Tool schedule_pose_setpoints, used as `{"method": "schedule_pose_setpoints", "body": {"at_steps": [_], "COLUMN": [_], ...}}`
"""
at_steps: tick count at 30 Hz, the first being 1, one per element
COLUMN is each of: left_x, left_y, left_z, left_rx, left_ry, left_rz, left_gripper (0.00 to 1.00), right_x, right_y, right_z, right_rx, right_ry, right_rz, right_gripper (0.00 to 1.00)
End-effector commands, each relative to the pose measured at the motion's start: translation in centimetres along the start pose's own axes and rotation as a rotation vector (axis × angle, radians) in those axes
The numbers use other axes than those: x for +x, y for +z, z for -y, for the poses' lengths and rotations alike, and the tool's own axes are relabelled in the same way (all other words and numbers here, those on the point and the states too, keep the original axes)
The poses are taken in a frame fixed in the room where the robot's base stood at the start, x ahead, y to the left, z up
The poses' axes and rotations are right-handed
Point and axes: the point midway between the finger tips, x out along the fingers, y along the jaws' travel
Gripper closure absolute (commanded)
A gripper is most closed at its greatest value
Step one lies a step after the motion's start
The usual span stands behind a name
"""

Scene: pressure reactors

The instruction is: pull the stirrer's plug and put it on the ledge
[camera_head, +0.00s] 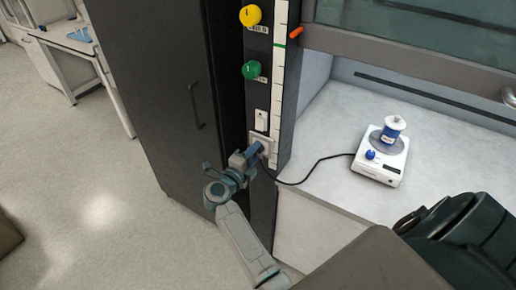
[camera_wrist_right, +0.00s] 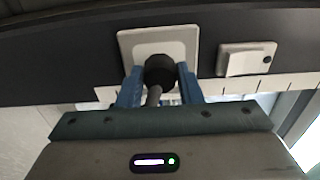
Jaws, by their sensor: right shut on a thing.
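The stirrer (camera_head: 379,157) is a white plate device with a blue knob, and a blue-and-white bottle (camera_head: 393,128) stands on it. Its black cord (camera_head: 305,181) runs left across the ledge (camera_head: 334,128) to the outlet on the dark post. My right gripper (camera_head: 256,151) is at the outlet. In the right wrist view, the blue fingers are on both sides of the black plug (camera_wrist_right: 160,72), shut on it. The plug is in front of the white outlet plate (camera_wrist_right: 182,45); whether it is fully seated cannot be told. My left gripper is not in view.
A white switch (camera_head: 261,120) is above the outlet, with green (camera_head: 251,70) and yellow (camera_head: 250,15) knobs higher on the post. A raised sash (camera_head: 420,65) hangs over the ledge. A dark cabinet (camera_head: 160,90) stands left. The ledge around the stirrer is mostly clear.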

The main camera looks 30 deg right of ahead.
Motion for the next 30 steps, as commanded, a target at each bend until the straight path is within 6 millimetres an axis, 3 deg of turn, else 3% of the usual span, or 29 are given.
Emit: {"method": "schedule_pose_setpoints", "body": {"at_steps": [30], "left_x": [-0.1], "left_y": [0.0], "left_z": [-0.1], "left_rx": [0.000], "left_ry": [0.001], "left_rz": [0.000], "left_gripper": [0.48], "right_x": [-4.4], "right_y": [0.0], "right_z": [-0.3], "right_rx": [-0.001], "right_ry": [0.009], "right_rz": [0.000], "right_gripper": [1.00]}}
